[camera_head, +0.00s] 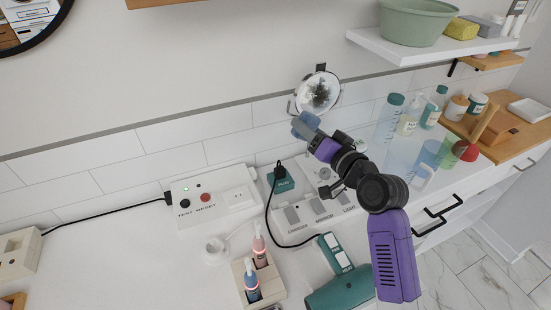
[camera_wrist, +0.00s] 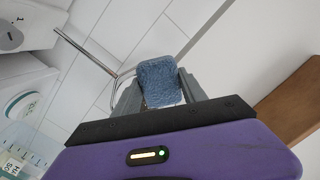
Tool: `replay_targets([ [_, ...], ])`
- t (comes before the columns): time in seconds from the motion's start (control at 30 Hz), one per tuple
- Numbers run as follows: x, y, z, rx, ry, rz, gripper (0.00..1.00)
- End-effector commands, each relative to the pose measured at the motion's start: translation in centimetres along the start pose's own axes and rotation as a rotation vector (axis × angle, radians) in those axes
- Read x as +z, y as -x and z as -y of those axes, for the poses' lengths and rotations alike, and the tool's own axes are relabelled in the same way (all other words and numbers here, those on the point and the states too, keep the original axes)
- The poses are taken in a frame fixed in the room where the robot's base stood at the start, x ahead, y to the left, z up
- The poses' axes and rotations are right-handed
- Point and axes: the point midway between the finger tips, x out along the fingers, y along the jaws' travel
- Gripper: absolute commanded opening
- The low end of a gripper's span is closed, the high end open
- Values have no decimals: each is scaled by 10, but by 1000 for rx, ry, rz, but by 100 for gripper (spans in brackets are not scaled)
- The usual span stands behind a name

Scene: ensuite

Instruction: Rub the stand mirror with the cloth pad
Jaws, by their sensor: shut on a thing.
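The stand mirror (camera_head: 318,92) is a round mirror on a stand near the tiled wall, with dark specks across the middle of its face. My gripper (camera_head: 306,128) is just below and in front of the mirror in the head view. It is shut on the blue cloth pad (camera_head: 304,123). In the wrist view the fuzzy blue cloth pad (camera_wrist: 160,82) sits between the two grey fingers, and the mirror is mostly hidden behind it, with its metal post (camera_wrist: 88,52) showing at the left. I cannot tell whether the pad touches the mirror.
A white box (camera_head: 215,197) with TEST and RESET buttons, a teal hair dryer (camera_head: 340,287) and its black cord lie on the counter. Several bottles (camera_head: 408,118) stand right of my arm. A shelf (camera_head: 420,47) with a green basin (camera_head: 416,20) is above right.

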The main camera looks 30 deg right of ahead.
Motion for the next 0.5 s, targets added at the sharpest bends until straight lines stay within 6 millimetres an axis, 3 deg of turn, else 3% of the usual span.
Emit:
replay_targets([
  [0.1, -21, 11, -12, 12, -2, -82, 5],
  [0.23, -33, 18, -18, 21, -2, -124, 5],
  [0.5, -38, 4, -19, 23, -2, -133, 5],
])
